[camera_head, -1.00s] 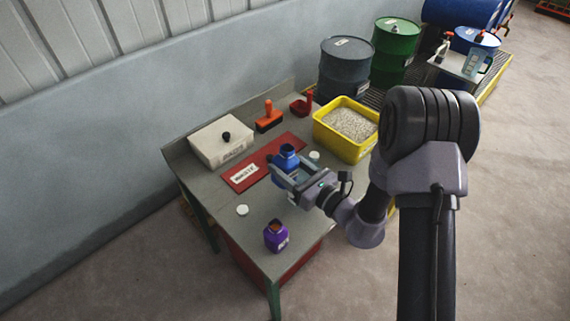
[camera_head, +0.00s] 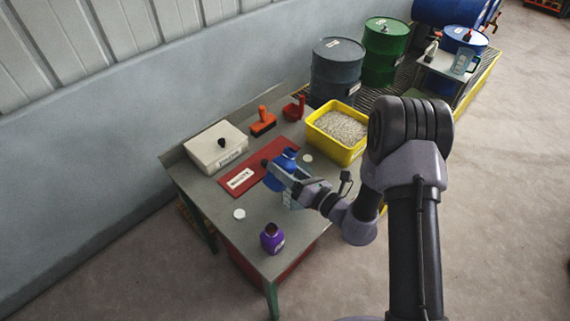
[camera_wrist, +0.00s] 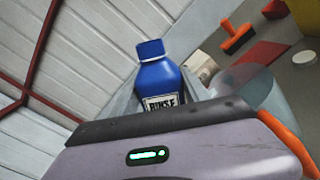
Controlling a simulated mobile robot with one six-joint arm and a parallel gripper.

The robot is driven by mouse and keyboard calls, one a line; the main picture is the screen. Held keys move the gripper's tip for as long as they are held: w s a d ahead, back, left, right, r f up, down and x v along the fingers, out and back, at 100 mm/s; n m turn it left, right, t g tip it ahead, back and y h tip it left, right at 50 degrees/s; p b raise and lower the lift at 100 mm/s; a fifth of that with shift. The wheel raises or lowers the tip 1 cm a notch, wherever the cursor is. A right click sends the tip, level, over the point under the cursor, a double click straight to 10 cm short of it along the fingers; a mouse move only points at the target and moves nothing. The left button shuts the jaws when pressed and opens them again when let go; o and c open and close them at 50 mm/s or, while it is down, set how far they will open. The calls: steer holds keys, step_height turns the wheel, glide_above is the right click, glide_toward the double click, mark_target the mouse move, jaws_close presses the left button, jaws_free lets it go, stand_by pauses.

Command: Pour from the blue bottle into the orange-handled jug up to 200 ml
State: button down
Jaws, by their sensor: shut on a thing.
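My gripper (camera_head: 279,174) is shut on the blue bottle (camera_head: 284,162) above the workbench. In the wrist view the blue bottle (camera_wrist: 158,80) sits between the fingers, its label reading RINSE, its neck pointing away from my wrist. The head view shows it leaning over; I cannot see liquid leaving it. A clear curved body with an orange handle (camera_wrist: 288,142), apparently the jug, shows at the right of the wrist view. In the head view a pale blue clear part (camera_head: 291,201) shows just below my gripper. Its scale and fill level cannot be read.
The bench also holds a purple bottle (camera_head: 272,238), white caps (camera_head: 239,213), a red WASTE mat (camera_head: 236,184), a white box (camera_head: 215,148), an orange brush (camera_head: 263,123), a red scoop (camera_head: 294,108) and a yellow granule tub (camera_head: 318,138). Drums (camera_head: 337,72) stand behind.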

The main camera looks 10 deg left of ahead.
steer(key=shift+s+a+m+p, duration=0.15)
steer(key=shift+m+p, duration=0.15)
steer(key=shift+m, duration=0.3)
steer(key=shift+s+a+m+p, duration=0.1)
steer(key=shift+m+p, duration=0.15)
steer(key=shift+m, duration=0.35)
steer(key=m, duration=0.1)
steer(key=f+m+p, duration=0.1)
steer(key=m, duration=0.1)
steer(key=shift+s+a, duration=0.1)
steer(key=shift+s, duration=0.05)
steer(key=shift+f+m, duration=0.25)
steer(key=shift+m, duration=0.25)
steer(key=shift+f+m+p, duration=0.2)
steer(key=shift+f+m, duration=0.25)
steer(key=shift+m, duration=0.45)
steer(key=shift+f+m+p, duration=0.15)
steer(key=shift+f+m, duration=0.25)
steer(key=shift+m, duration=0.5)
steer(key=shift+w+d+r+m+p, duration=0.1)
steer(key=shift+w+r+m+p, duration=0.1)
steer(key=shift+m+p, duration=0.35)
steer(key=shift+w+d+r+m+p, duration=0.1)
steer(key=shift+r+m+p, duration=0.15)
steer(key=shift+m, duration=0.5)
stand_by(0.5)
